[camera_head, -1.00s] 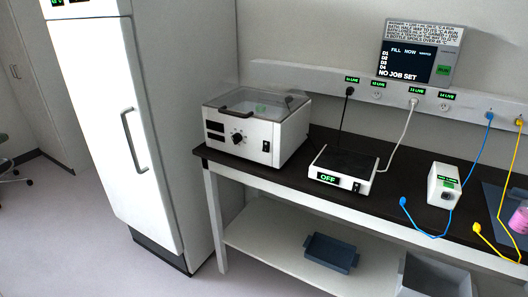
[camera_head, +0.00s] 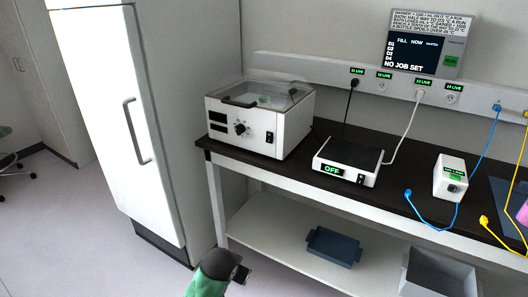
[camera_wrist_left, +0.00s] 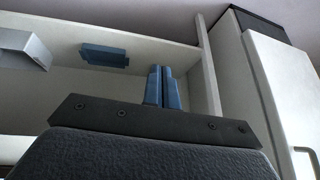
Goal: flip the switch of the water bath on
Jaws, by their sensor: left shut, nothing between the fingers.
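The water bath (camera_head: 255,143) is a white box with a clear lid, standing on the left end of the dark bench. My left gripper (camera_head: 242,274) is at the bottom of the head view, low in front of the bench and well below the bath, touching nothing. Its blue fingers (camera_wrist_left: 160,87) are together and empty in the left wrist view, where the bath does not show. My right gripper is not in view.
A balance-like device (camera_head: 347,160) reading OFF stands right of the bath. A white box (camera_head: 450,178) and blue and yellow cables lie farther right. A tall white cabinet (camera_head: 110,90) stands left. A blue tray (camera_head: 333,246) and grey bin (camera_head: 435,275) are below the bench.

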